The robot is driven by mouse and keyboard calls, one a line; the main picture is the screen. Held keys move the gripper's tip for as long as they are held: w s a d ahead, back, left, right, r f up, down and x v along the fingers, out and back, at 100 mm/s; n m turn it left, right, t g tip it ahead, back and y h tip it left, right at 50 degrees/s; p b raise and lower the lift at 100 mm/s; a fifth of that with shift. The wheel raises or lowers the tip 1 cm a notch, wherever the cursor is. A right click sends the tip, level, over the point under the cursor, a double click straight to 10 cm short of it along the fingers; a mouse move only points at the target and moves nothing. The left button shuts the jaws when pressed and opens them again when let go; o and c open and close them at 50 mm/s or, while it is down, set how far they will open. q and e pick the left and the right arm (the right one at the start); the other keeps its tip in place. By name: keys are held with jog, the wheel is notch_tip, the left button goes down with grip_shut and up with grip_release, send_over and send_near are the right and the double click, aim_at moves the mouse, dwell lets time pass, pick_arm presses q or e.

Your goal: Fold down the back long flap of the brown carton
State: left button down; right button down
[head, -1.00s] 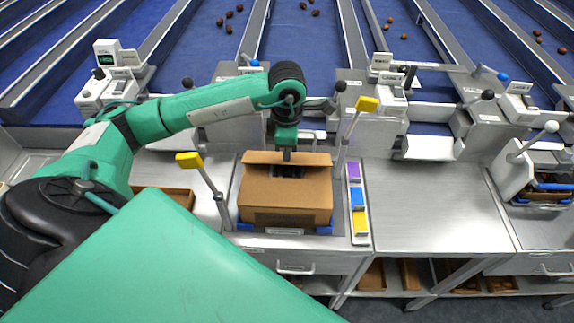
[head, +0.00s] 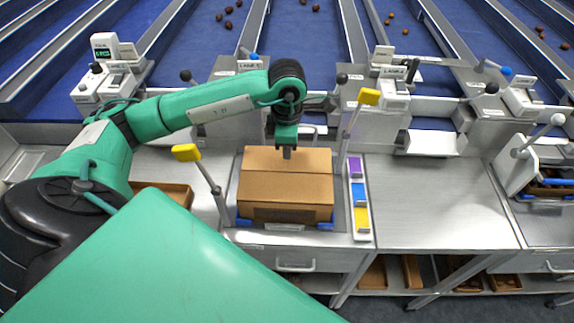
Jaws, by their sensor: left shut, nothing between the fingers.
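The brown carton (head: 286,188) sits on the metal bench between two yellow-topped posts. Its top looks covered now: the back long flap (head: 262,160) lies down, and a seam runs across the middle where it meets the front flap (head: 285,187). My left gripper (head: 287,155) is shut and empty, pointing down over the back flap near the carton's middle. I cannot tell whether its tips touch the cardboard. My right gripper is not in view.
Yellow-topped posts stand left (head: 187,153) and right (head: 368,97) of the carton. A strip of purple, blue and yellow blocks (head: 358,195) lies to its right. The bench (head: 425,200) farther right is bare. Lane machines line the back.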

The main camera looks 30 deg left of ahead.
pick_arm(q)
notch_tip(320, 180, up, 10)
jog(key=p, duration=0.4)
jog(key=shift+f, duration=0.1)
dwell(4.0)
